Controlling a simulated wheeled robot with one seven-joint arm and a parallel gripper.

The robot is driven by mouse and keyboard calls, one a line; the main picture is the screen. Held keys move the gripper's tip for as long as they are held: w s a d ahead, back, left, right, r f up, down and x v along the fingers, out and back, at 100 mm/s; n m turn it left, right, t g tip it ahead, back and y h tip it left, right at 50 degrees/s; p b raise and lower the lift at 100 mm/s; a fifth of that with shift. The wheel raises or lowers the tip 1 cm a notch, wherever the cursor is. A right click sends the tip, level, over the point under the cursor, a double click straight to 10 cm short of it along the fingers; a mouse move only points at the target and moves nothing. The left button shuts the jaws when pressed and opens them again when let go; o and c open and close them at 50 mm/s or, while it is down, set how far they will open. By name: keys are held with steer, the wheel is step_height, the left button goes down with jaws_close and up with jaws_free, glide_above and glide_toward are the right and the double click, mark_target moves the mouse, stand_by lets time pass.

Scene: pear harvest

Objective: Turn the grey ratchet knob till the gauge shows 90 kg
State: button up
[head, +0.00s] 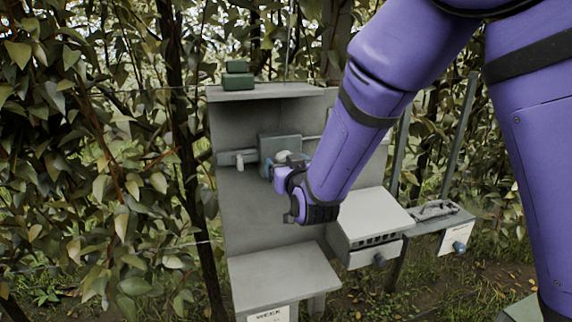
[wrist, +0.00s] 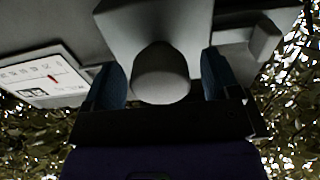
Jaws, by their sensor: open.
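The grey ratchet knob (wrist: 160,72) sits between the two blue fingers of my gripper (wrist: 161,78) in the wrist view. The fingers are open, one on each side of it, with a narrow gap showing. The gauge (wrist: 42,76) is a white plate at the left of the wrist view, with a short red needle right of its middle; its numbers are too blurred to read. In the head view my gripper (head: 283,178) is at the blue-grey box (head: 280,143) on the grey board; it and my arm hide most of the knob, and the gauge cannot be made out.
A grey handle (head: 238,158) sticks out left of the box. A grey shelf (head: 285,275) lies below, with a pale-topped box (head: 375,215) to its right. A side tray (head: 435,215) holds a metal tool. Dark green blocks (head: 237,76) stand on top. Leafy branches crowd the left.

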steer(key=shift+w+a, duration=0.1)
steer(key=shift+w, duration=0.2)
steer(key=c, duration=0.9)
